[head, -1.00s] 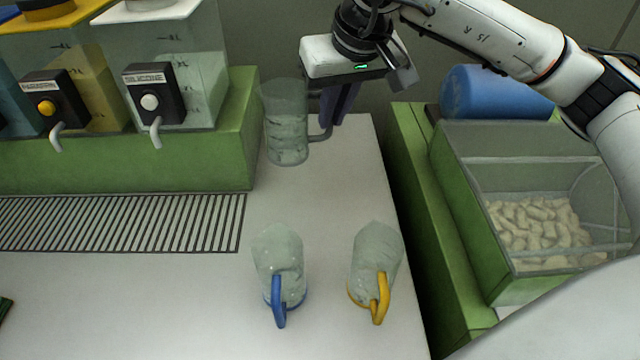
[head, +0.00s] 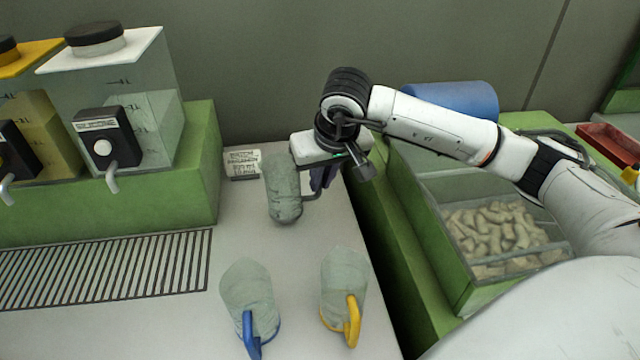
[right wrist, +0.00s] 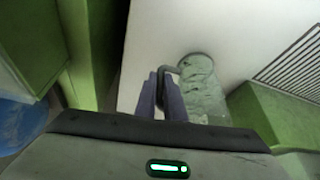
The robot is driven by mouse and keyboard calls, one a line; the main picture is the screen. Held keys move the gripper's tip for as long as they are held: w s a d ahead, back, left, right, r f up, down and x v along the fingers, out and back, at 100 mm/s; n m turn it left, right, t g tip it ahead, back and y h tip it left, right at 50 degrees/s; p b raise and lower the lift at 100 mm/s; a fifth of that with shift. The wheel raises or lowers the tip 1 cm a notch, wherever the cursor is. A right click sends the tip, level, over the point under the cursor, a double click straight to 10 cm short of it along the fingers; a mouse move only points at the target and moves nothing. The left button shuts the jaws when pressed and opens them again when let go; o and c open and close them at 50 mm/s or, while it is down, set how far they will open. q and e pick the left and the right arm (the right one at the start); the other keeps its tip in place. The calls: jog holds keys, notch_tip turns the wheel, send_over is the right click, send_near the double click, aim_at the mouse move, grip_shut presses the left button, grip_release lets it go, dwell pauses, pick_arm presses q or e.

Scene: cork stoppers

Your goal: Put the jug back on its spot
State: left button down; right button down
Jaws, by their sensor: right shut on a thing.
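My right gripper (head: 318,180) is shut on the grey handle of a clear jug (head: 283,188). The jug is roughly upright over the far part of the white counter, in front of and right of a small printed card (head: 243,163). I cannot tell whether its base touches the counter. In the right wrist view, the gripper's dark fingers (right wrist: 161,98) close on the handle beside the jug (right wrist: 203,88). A blue-handled jug (head: 248,292) and a yellow-handled jug (head: 343,285) stand nearer on the counter. My left gripper is out of view.
Dispensers with taps (head: 108,145) stand on a green block (head: 190,190) at left, behind a slotted grille (head: 110,262). At right, past a dark gap, a green-edged bin holds cork stoppers (head: 495,235). A blue cylinder (head: 450,103) lies behind it. Bare counter lies around the held jug.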

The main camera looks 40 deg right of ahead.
jog(key=shift+f, duration=1)
jog(key=c, duration=2.3)
grip_release()
jog(key=shift+f, duration=0.1)
jog(key=o, duration=0.5)
jog(key=shift+c, duration=0.2)
jog(key=shift+r, duration=0.4)
jog(key=b+v, duration=0.1)
jog(key=v, duration=1)
jog(key=shift+s+r, duration=0.2)
jog(key=shift+r, duration=0.15)
